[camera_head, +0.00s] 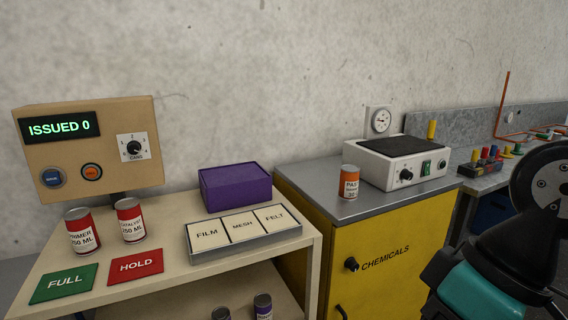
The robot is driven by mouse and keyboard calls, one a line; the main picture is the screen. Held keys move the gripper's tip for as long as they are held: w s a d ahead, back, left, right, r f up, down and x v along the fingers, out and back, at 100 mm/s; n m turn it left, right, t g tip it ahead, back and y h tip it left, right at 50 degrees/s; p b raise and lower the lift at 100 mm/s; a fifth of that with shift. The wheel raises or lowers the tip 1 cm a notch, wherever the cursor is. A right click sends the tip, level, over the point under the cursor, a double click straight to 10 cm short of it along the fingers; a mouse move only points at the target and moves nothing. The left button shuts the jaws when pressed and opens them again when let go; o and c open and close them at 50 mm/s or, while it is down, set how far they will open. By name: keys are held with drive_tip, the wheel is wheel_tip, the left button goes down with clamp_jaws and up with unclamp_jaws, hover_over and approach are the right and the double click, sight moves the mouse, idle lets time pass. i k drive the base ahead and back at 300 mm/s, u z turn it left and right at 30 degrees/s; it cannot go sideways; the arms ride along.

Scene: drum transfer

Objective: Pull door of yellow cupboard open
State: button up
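The yellow cupboard (320,245) stands right of centre with a grey top. Its front door (385,285) is yellow, is marked CHEMICALS and looks shut. A black knob (351,264) sits on the door left of the lettering. Below it, the top of what looks like a handle (341,311) shows at the picture's bottom edge; the rest is cut off. My arm's black and teal links fill the lower right and cover the door's right part. My gripper's fingertips do not show.
A beige table (170,270) with cans, cards, a purple box (235,187) and a labelled tray (243,239) stands close on the left. A grey bench (485,181) stands behind my arm.

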sight(392, 247)
drive_tip(key=u, duration=1.45)
drive_tip(key=k, duration=0.85)
drive_tip(key=z, duration=0.7)
drive_tip(key=i, duration=0.5)
drive_tip(key=u, duration=0.05)
